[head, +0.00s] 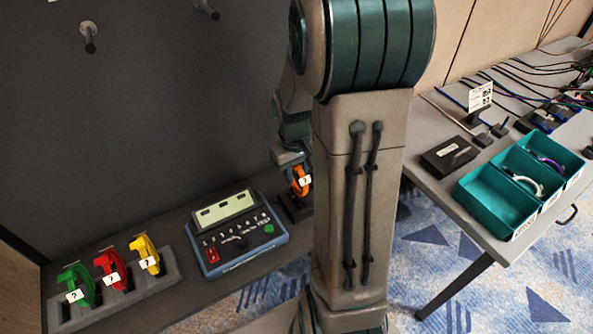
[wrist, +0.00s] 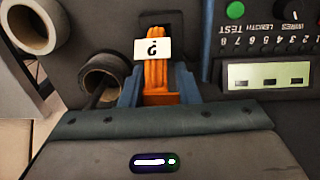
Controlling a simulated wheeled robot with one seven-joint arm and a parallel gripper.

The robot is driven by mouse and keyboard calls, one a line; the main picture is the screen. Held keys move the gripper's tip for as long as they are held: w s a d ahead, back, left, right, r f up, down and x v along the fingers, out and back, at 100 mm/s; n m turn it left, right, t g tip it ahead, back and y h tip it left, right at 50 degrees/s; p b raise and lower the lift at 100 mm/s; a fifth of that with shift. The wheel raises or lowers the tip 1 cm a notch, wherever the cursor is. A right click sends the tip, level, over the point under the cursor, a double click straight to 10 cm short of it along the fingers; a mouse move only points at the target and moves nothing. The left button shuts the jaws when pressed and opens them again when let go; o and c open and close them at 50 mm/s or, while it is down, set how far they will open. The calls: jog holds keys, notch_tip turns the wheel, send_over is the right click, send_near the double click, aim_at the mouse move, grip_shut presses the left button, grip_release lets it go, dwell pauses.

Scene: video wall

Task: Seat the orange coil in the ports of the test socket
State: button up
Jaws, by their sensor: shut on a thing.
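The orange coil (head: 301,182) has a white "?" tag and is mostly hidden behind my arm in the head view. In the wrist view the orange coil (wrist: 157,72) stands between the two blue fingers of my gripper (wrist: 158,88), which is shut on it. In the head view my gripper (head: 292,163) is just above the coil, pointing down. A dark block (head: 293,208), perhaps the test socket, is right below the coil. I cannot tell whether the coil touches it, and no ports show clearly.
A blue tester (head: 235,234) with a screen and buttons stands left of the coil. Green (head: 75,286), red (head: 112,268) and yellow (head: 146,254) coils sit in a grey rack. Teal bins (head: 492,200) and cables are on the right table. Dark pegs (head: 88,42) project from the wall.

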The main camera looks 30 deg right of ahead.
jog(key=shift+f, duration=0.45)
jog(key=shift+f+b, duration=0.1)
jog(key=shift+b, duration=0.25)
jog(key=shift+f+b, duration=0.35)
jog(key=shift+f, duration=0.35)
dwell(0.3)
jog(key=shift+f+b, duration=0.25)
jog(key=shift+b, duration=0.1)
jog(key=o, duration=1.1)
jog(key=shift+o, duration=0.2)
